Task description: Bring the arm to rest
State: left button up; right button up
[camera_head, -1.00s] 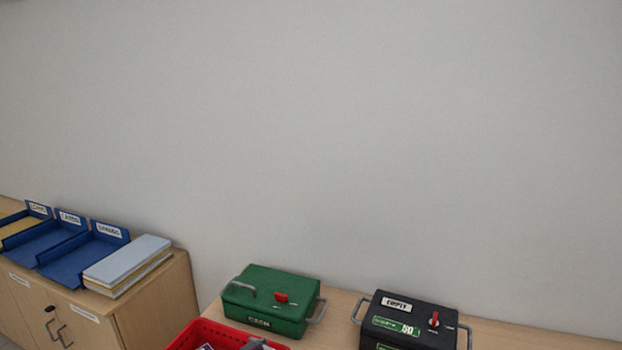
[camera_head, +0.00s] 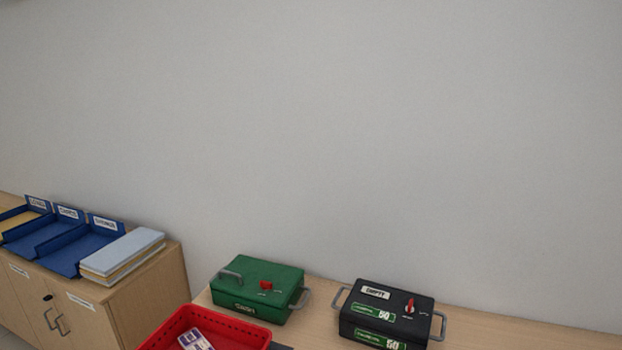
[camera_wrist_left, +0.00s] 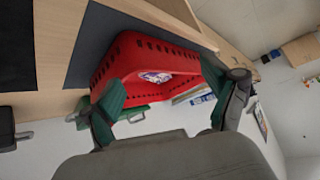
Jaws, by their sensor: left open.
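My left gripper (camera_wrist_left: 162,82) shows in the left wrist view with its two green-padded fingers spread apart and nothing between them. Beyond the fingers is a red perforated basket (camera_wrist_left: 125,50) with a printed bundle (camera_wrist_left: 155,76) inside. In the head view the red basket (camera_head: 165,332) is at the bottom edge, partly cut off, with a bundle (camera_head: 195,340) in it. Neither gripper can be made out in the head view.
A green box (camera_head: 258,282) and a black box (camera_head: 385,322), both with side handles, stand on the wooden counter (camera_head: 510,334). Blue trays (camera_head: 82,250) and a stack of folders (camera_head: 122,252) sit on a cabinet (camera_head: 150,297) at left. A dark mat (camera_wrist_left: 95,42) lies beside the basket.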

pick_arm(q)
jog(key=s+a+f+m+g+h, duration=0.1)
jog(key=s+m+g+h, duration=0.2)
jog(key=s, duration=0.9)
jog(key=s+a+f+m+h, duration=0.1)
jog(key=s+m+h, duration=0.35)
jog(key=s, duration=0.75)
notch_tip(320, 180, down, 32)
jog(key=s+r+m+g+y+b, duration=0.1)
jog(key=s+b, duration=0.1)
jog(key=b, duration=0.3)
jog(key=s+a+f+g+b, duration=0.1)
jog(key=s+a+f+b, duration=0.2)
jog(key=s+f, duration=1.3)
notch_tip(320, 180, down, 3)
jog(key=shift+g, duration=0.3)
pick_arm(e)
notch_tip(320, 180, down, 8)
jog(key=d, duration=0.1)
jog(key=shift+s, duration=0.45)
